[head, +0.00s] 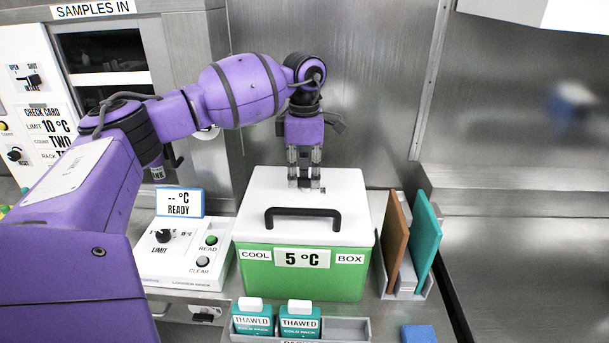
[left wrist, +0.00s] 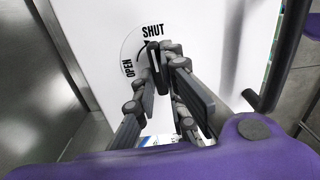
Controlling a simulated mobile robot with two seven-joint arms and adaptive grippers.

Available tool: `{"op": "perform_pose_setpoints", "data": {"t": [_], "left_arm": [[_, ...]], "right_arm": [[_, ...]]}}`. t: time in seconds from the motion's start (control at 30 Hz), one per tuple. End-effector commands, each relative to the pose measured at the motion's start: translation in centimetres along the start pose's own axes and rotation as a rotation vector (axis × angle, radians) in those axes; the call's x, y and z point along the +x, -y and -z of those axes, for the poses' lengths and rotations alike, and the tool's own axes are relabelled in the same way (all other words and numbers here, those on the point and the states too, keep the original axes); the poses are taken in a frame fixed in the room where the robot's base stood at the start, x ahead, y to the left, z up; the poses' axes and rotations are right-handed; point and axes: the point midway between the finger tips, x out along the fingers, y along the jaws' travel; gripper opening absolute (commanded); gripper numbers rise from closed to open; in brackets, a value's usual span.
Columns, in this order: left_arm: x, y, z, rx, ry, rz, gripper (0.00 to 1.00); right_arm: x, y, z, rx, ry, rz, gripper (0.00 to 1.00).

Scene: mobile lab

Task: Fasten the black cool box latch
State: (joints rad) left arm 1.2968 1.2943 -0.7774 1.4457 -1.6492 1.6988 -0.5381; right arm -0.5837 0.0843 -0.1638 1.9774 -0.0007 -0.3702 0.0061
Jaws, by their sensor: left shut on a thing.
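The cool box (head: 300,285) is green with a white lid (head: 345,195) and a black carry handle (head: 303,212) on top; its lid is down. My left gripper (head: 305,185) reaches down from above to the back part of the lid, behind the handle. In the left wrist view its fingers (left wrist: 165,62) are shut on the black latch (left wrist: 154,52), which is mostly covered by them. A round white dial plate (left wrist: 133,50) around the latch reads OPEN at the left and SHUT at the top. The visible part of the latch lies near SHUT; its exact angle is hard to tell.
A control panel (head: 180,262) with a READY display stands left of the box. A rack with a brown board (head: 396,240) and a teal board (head: 425,240) stands at the right. Cold packs (head: 300,320) sit in a grey tray in front. Steel walls rise behind.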

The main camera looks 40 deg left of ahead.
Motion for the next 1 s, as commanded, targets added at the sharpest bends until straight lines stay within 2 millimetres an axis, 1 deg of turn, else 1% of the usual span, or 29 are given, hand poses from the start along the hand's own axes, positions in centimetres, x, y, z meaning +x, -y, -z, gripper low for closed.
{"op": "perform_pose_setpoints", "data": {"t": [0.27,0.7,0.73,0.83,0.87,1.0], "left_arm": [[0.09,0.02,-0.02,0.065,-0.001,0.001,0.00],[0.09,0.03,-0.04,0.073,-0.001,0.001,0.00],[0.09,0.03,-0.04,0.073,-0.001,0.002,0.15],[0.08,0.02,-0.03,0.072,0.000,0.001,0.28],[0.08,0.02,-0.03,0.072,0.000,0.001,0.30],[0.05,0.00,-0.02,0.071,0.000,0.001,0.30]], "right_arm": [[0.12,0.30,0.10,0.011,-0.003,0.000,0.40],[0.10,0.12,0.08,0.003,-0.002,0.000,0.40],[0.09,0.10,0.08,0.002,-0.002,0.000,0.40],[0.08,0.05,0.06,0.001,-0.002,0.000,0.40],[0.08,0.04,0.06,0.000,-0.002,0.000,0.40],[0.08,0.00,0.06,-0.001,-0.002,0.000,0.40]]}}
